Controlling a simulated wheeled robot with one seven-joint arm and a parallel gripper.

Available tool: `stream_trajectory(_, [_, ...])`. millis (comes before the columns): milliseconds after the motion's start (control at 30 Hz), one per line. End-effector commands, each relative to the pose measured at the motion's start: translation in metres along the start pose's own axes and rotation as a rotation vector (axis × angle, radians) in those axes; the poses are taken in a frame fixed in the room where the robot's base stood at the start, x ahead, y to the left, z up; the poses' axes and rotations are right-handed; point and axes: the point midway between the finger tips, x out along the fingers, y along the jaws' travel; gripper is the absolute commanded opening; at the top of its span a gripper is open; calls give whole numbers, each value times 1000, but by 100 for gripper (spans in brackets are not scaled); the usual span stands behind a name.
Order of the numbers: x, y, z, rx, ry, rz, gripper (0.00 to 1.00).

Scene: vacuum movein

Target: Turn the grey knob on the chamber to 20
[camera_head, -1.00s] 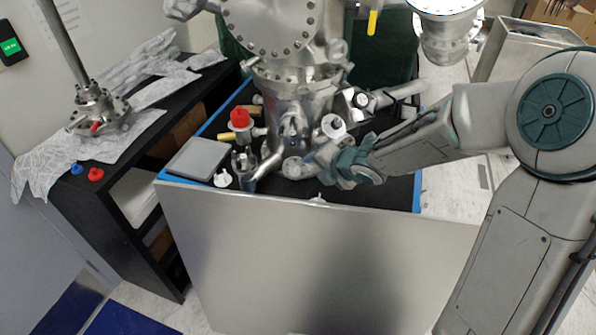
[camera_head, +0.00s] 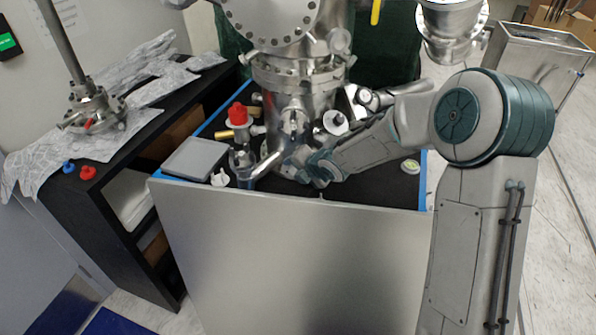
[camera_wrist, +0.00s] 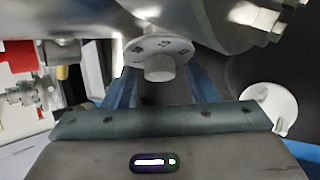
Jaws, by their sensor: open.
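The grey knob (camera_wrist: 159,68) is a small blocky grip in front of a pale round dial (camera_wrist: 172,47) with dark number marks, too small to read surely. It shows in the wrist view below the metal chamber. My gripper (camera_wrist: 163,84) is open, with one blue finger to the left of the knob and one to the right. Whether either finger touches it I cannot tell. In the head view, my gripper (camera_head: 305,172) is low at the front of the chamber (camera_head: 298,95); the knob is not clearly visible there.
A red-capped valve (camera_head: 237,114), a grey flat box (camera_head: 195,158) and a white piece (camera_head: 220,178) stand left of my gripper. A white round knob (camera_head: 335,122) is above right. A round yellow-green item (camera_head: 410,166) lies on the black top at right. A white disc (camera_wrist: 270,106) shows in the wrist view.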

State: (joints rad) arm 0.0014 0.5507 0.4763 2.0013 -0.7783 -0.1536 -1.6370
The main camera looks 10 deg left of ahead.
Motion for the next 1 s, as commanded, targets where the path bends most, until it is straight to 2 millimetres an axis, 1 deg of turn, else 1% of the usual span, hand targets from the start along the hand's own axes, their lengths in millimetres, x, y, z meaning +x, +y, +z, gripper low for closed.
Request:
stream_trajectory(167, [0,0,0,0,0,0,52])
stream_trajectory(200, [0,0,0,0,0,0,41])
stream_trajectory(267, [0,0,0,0,0,0,24])
stream_trajectory(300, [0,0,0,0,0,0,13])
stream_trajectory(333, [0,0,0,0,0,0,7])
stream_trajectory(567, [1,-3,0,31,-1,25,8])
stream_trajectory(800, [4,-9,-2,204,-3,170,8])
stream_trajectory(1000, [3,-7,-1,291,-2,243,8])
